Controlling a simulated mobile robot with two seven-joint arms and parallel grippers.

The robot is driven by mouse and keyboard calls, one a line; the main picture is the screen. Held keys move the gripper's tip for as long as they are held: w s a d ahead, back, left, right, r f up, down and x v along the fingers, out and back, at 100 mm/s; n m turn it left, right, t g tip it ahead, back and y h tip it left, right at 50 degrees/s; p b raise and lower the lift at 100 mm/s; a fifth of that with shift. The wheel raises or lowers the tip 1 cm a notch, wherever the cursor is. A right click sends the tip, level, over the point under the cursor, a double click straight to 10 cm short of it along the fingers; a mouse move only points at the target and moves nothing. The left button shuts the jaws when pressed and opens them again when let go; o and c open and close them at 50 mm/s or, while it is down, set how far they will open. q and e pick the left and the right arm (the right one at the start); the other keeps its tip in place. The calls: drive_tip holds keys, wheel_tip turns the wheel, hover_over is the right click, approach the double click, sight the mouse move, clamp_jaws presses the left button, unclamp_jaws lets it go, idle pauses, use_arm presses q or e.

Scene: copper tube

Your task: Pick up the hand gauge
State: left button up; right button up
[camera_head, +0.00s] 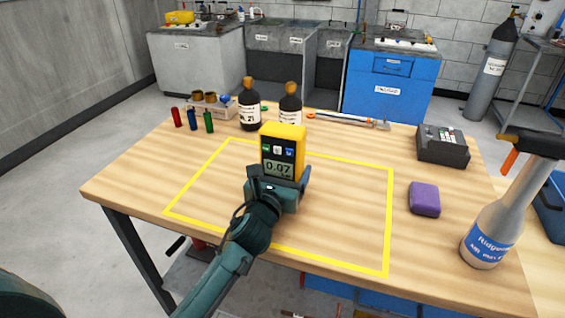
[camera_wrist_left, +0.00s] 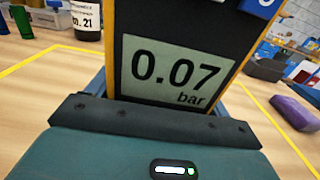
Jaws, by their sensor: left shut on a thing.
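The hand gauge (camera_head: 283,148) is a yellow and black box with small buttons and a screen reading 0.07. In the head view it stands upright above the taped area of the table. My left gripper (camera_head: 277,186) is shut on its lower part. In the left wrist view the gauge screen (camera_wrist_left: 172,72) faces the camera and reads 0.07 bar. The gripper body hides the gauge's lower end. I cannot tell for sure whether the gauge touches the table. My right gripper is not in view.
Yellow tape (camera_head: 389,225) marks a rectangle on the wooden table (camera_head: 130,186). Two dark bottles (camera_head: 249,112) stand behind the gauge. A purple block (camera_head: 424,199), a dark grey device (camera_head: 443,146) and a grey bottle (camera_head: 487,233) are at the right. Small coloured cylinders (camera_head: 192,120) stand back left.

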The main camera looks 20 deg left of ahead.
sight(285, 131)
use_arm(q)
drive_tip(key=c, duration=0.5)
drive_tip(key=shift+o, duration=0.2)
drive_tip(key=shift+r, duration=0.2)
wheel_tip(285, 131, up, 8)
drive_tip(key=p, duration=0.2)
drive_tip(key=shift+r+p, duration=0.2)
drive_tip(key=shift+p, duration=0.15)
drive_tip(key=shift+r, duration=0.7)
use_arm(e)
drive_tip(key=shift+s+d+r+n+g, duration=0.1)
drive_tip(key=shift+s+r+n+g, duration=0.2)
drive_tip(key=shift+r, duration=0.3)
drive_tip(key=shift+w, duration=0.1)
use_arm(q)
drive_tip(key=shift+p, duration=0.6)
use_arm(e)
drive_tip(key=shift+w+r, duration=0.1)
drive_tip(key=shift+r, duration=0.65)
